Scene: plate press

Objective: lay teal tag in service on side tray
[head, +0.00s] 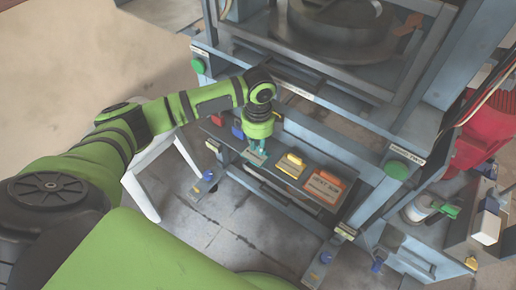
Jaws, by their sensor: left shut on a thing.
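My left gripper (259,143) reaches down in front of the press and is shut on the teal tag (254,157). The tag is at the row of coloured tags on the press's front ledge; its upper part is partly hidden by the gripper. I cannot tell whether the tag touches the ledge. A yellow tag (291,164) and an orange tag (325,187) with lettering are to its right. A blue piece (238,131) and a red piece (217,118) are to its left. I cannot identify the side tray for certain. My right gripper is not in view.
The grey press frame (320,95) stands behind the ledge, with green buttons (198,66) (397,169) at its two sides. A white stand (148,193) is at the left. A cluttered side bench with a white block (487,227) is at the right. Bare floor (235,235) lies in front.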

